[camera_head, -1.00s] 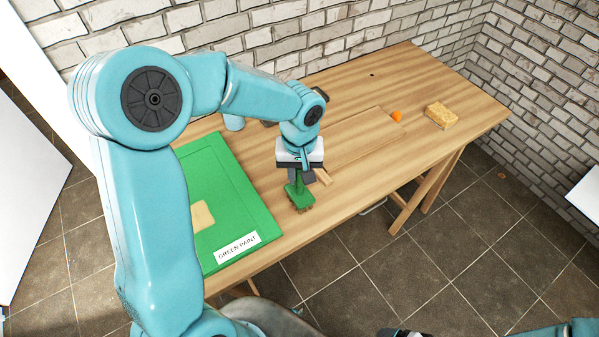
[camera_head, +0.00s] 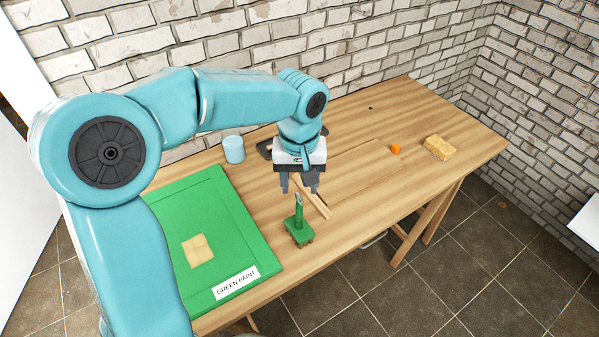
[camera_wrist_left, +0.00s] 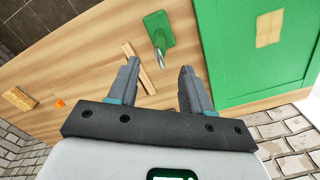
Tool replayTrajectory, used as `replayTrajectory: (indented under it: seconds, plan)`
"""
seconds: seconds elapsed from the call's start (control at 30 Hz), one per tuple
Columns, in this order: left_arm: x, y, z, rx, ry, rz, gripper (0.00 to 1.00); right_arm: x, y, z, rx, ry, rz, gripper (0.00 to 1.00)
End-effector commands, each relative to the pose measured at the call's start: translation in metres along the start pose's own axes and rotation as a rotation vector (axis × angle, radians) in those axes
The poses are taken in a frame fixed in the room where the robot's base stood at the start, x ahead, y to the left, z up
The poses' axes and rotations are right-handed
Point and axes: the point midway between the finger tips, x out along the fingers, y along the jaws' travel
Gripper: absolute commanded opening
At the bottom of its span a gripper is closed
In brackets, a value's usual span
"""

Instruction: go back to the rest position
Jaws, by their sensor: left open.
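My left gripper (camera_head: 299,186) is open and empty above the wooden table (camera_head: 400,120). A green tool with an upright handle (camera_head: 298,222), brush-like or stamp-like, stands near the table's front edge, just in front of and below the fingers. In the left wrist view the green tool (camera_wrist_left: 160,30) is beyond the fingertips, apart from both fingers of the gripper (camera_wrist_left: 158,72). My right gripper cannot be made out in the head view.
A green panel (camera_head: 235,215) with a bare tan patch and a "GREEN PAINT" label lies left. A light-blue cup (camera_head: 233,149) stands behind. Thin wooden strips (camera_head: 316,200) lie near the gripper. An orange object (camera_head: 395,149) and a yellow sponge-like block (camera_head: 439,147) lie right. Brick walls stand behind.

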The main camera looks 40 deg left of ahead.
Motion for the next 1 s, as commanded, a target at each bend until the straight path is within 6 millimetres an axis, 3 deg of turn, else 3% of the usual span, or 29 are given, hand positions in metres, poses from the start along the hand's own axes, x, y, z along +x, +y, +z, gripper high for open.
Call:
replayTrajectory:
  seconds: [0.1,0.23,1.0]
  plan:
    - [-0.017,0.001,-0.001,0.000,0.003,0.001,0.50,-0.001,0.000,0.000,0.000,0.000,0.000,0.89]
    - [-0.025,0.000,0.000,0.000,0.001,-0.001,0.50,-0.001,0.000,0.000,0.000,0.000,0.000,0.89]
    - [-0.025,-0.001,0.001,0.000,0.000,-0.001,0.50,-0.001,0.000,0.000,0.000,0.000,0.000,0.89]
